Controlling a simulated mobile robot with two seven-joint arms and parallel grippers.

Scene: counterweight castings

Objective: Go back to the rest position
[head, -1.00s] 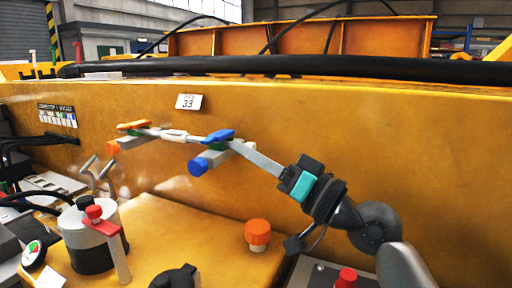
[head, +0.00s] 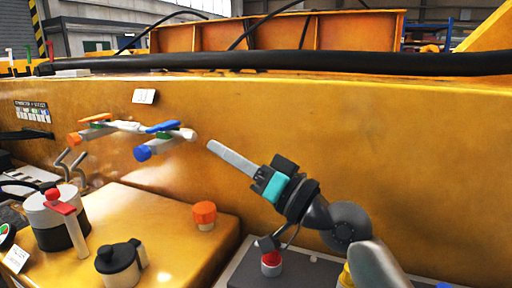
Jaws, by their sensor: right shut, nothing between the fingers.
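My right gripper (head: 212,146) is in the middle of the head view, in front of the yellow casting wall (head: 330,135). Its long pale fingers lie together, shut and empty, pointing up and left. A small gap shows between the fingertips and the white end of a pipe fitting (head: 188,134). The fitting has a blue handle (head: 162,127) and a blue knob, with an orange handle (head: 96,118) and an orange knob at its left. My left gripper is not in view.
Below, a yellow block (head: 150,215) carries an orange knob (head: 204,213) and a black-lidded pot (head: 118,260). A grey canister with a red handle (head: 62,208) stands at left. A red button (head: 271,262) is under my right arm. The wall's right part is clear.

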